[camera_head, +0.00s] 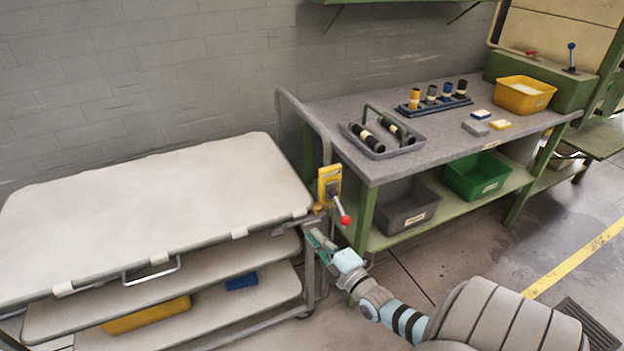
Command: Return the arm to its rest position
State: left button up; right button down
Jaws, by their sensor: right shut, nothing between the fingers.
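My right arm reaches in from the bottom right. Its right gripper (312,230) is shut and empty, close to the right front corner of the cart (150,205). The gripper shows just below a yellow control box (329,182) with a lever ending in a red ball (345,220). I cannot tell whether the gripper touches the cart's frame. My left gripper is not in view.
A green workbench (365,215) behind holds a grey tray (372,148) with black cylinders, a rack (433,104) and a yellow bin (523,95). Grey and green bins (476,178) sit on its lower shelf. Floor at right is open, with a yellow line (575,258).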

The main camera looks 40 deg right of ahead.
dwell(0.5)
jog(key=s+f+m+g, duration=0.5)
jog(key=s+f, duration=0.1)
jog(key=f, duration=0.5)
jog(key=s+f+m+g, duration=0.4)
jog(key=s+f+m, duration=0.15)
jog(key=f, duration=0.65)
jog(key=s+a+f+m+g, duration=0.1)
jog(key=s+a+f, duration=0.3)
jog(key=s, duration=0.5)
jog(key=s+a+f+m+g+y, duration=0.1)
jog(key=s+a+f+g, duration=0.3)
jog(key=s, duration=0.4)
jog(key=s+a+f+m+g+y, duration=0.1)
jog(key=s+a+f+g, duration=0.2)
jog(key=s+a+f, duration=0.2)
jog(key=s+a+p, duration=0.1)
jog(key=s+a, duration=0.1)
jog(key=s, duration=0.2)
jog(key=shift+s+a+f+m, duration=0.15)
jog(key=shift+s+a+m, duration=0.1)
jog(key=shift+s+m, duration=0.1)
